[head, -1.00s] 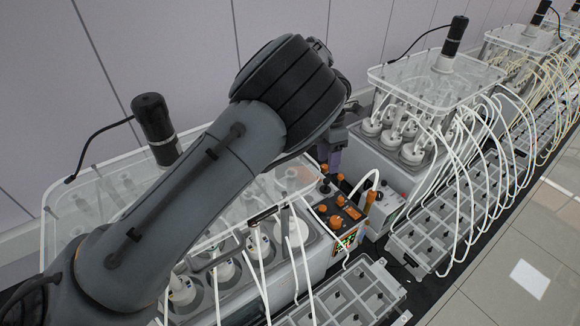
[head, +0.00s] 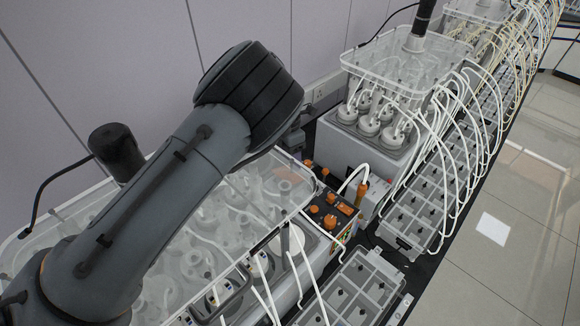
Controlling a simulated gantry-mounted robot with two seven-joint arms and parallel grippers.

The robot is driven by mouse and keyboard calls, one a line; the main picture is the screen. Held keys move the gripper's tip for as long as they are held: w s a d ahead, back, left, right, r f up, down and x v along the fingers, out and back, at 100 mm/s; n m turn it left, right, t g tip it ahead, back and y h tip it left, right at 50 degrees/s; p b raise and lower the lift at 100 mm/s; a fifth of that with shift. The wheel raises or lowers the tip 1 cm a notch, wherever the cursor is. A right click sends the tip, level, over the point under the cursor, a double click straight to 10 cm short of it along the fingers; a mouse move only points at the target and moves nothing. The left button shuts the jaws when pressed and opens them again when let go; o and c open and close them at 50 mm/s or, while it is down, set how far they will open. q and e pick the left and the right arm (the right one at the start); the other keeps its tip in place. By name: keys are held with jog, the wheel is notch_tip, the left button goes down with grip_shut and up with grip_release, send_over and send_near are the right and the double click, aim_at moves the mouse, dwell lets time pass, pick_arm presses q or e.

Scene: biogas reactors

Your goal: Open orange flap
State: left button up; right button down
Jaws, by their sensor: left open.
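A control box (head: 338,232) with orange parts on its dark top sits at the right end of the near reactor. Round orange knobs (head: 330,221) and a flat orange piece (head: 347,209) are on that top. I cannot tell for sure which orange part is the flap, or whether it is open. My left gripper (head: 293,141) is open, behind and above the box, apart from the orange parts. It is mostly hidden behind my left wrist. My right gripper is not in view.
An upright orange piece (head: 361,194) with a white hose stands right of the box. The near reactor's clear lid (head: 215,205) lies under my left arm. A second reactor (head: 362,150) stands behind. Grey trays (head: 350,290) and looping white tubes line the front.

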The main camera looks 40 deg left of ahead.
pick_arm(q)
jog(key=shift+d+f, duration=0.2)
jog(key=shift+f, duration=1.95)
jog(key=shift+c, duration=0.4)
grip_shut()
